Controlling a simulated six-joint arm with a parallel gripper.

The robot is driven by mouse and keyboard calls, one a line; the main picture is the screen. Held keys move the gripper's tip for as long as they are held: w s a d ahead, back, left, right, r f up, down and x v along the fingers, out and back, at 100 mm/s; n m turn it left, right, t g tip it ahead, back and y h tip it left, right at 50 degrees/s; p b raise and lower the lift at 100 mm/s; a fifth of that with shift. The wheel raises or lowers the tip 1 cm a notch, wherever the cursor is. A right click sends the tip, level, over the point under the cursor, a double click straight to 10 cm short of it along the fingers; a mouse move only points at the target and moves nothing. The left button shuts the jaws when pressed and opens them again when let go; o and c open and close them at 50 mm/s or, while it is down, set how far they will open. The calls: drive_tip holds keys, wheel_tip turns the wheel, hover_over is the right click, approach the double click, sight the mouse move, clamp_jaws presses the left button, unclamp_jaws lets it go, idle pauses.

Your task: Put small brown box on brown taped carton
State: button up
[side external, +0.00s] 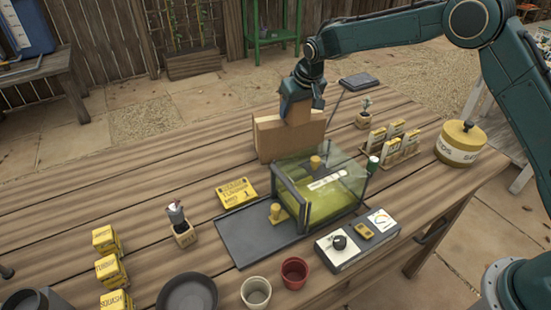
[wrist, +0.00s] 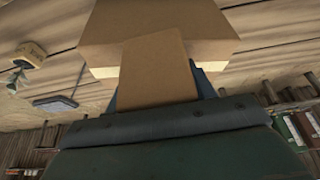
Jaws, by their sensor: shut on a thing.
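My gripper (side external: 301,103) points down at the back middle of the table, shut on the small brown box (side external: 299,114). The brown taped carton (side external: 272,139) stands upright on the table directly below. The small box's lower end overlaps the carton's top in the side view; I cannot tell whether they touch. In the wrist view the small box (wrist: 155,68) is a plain tan block between blue fingers, in front of the wider carton (wrist: 215,25). The small box hides part of the carton there, and the fingertips are mostly hidden.
A clear-covered green case (side external: 335,190) stands close in front of the carton on a dark mat (side external: 245,238). A yellow seed tin (side external: 461,145), seed packets in a rack (side external: 393,142) and a small potted plant (side external: 363,117) are to the right. The table left of the carton is clear.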

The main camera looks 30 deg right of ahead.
drive_tip(key=shift+f, duration=0.15)
drive_tip(key=o, duration=1.1)
drive_tip(key=shift+c, duration=0.2)
drive_tip(key=v, duration=1.2)
drive_tip(key=shift+r, duration=0.3)
